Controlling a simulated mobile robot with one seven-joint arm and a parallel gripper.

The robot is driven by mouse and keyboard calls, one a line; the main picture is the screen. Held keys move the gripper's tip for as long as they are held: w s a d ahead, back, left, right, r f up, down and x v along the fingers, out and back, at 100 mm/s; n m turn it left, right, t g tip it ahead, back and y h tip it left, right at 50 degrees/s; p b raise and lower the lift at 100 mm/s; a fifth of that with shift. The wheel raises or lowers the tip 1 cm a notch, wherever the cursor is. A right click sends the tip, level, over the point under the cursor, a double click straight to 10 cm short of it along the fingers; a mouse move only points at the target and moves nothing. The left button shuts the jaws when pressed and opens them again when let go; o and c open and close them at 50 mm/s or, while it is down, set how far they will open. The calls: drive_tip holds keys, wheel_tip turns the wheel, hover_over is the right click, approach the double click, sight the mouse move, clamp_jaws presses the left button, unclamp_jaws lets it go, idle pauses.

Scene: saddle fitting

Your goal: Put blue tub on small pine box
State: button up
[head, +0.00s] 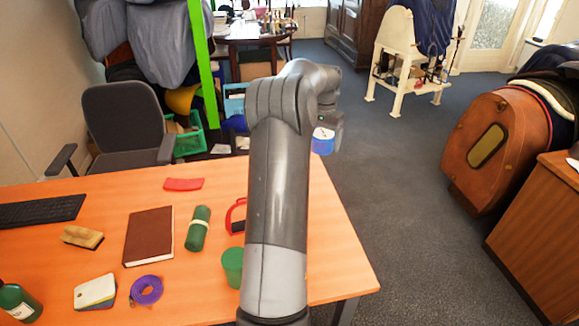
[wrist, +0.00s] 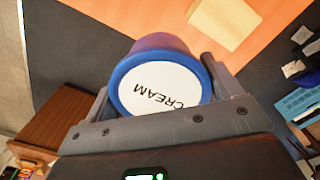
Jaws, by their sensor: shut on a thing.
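The blue tub (head: 322,146) has a white lid and is held up by my gripper (head: 330,133), past the right side of the orange table. In the wrist view the tub (wrist: 128,72) sits between the fingers of my gripper (wrist: 160,85), its lid reading "CREAM" facing the camera. The gripper is shut on it. A pale wooden block, which looks like the small pine box (wrist: 222,22), lies on the orange surface at the top of the wrist view. It does not show in the head view, where my arm covers part of the table.
The orange table (head: 100,205) carries a brown book (head: 149,236), a green roll (head: 198,228), a green cup (head: 232,267), a red-handled item (head: 236,217), a purple coil (head: 146,290) and a brush (head: 82,237). Open carpet (head: 390,220) lies to the right.

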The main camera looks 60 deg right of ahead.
drive_tip(key=f, duration=0.3)
drive_tip(key=shift+w, duration=0.25)
drive_tip(key=w+f, duration=0.2)
drive_tip(key=w, duration=0.1)
drive_tip(key=w+f, duration=0.2)
drive_tip(key=w, duration=0.2)
drive_tip(key=w+f, duration=0.2)
drive_tip(key=w, duration=0.2)
drive_tip(key=shift+a+f, duration=0.3)
drive_tip(key=shift+f, duration=0.1)
drive_tip(key=shift+w+f, duration=0.1)
drive_tip(key=shift+f, duration=1.9)
drive_tip(key=shift+f, duration=0.1)
drive_tip(key=o, duration=1)
drive_tip(key=shift+o, duration=0.2)
wheel_tip(320, 180, up, 12)
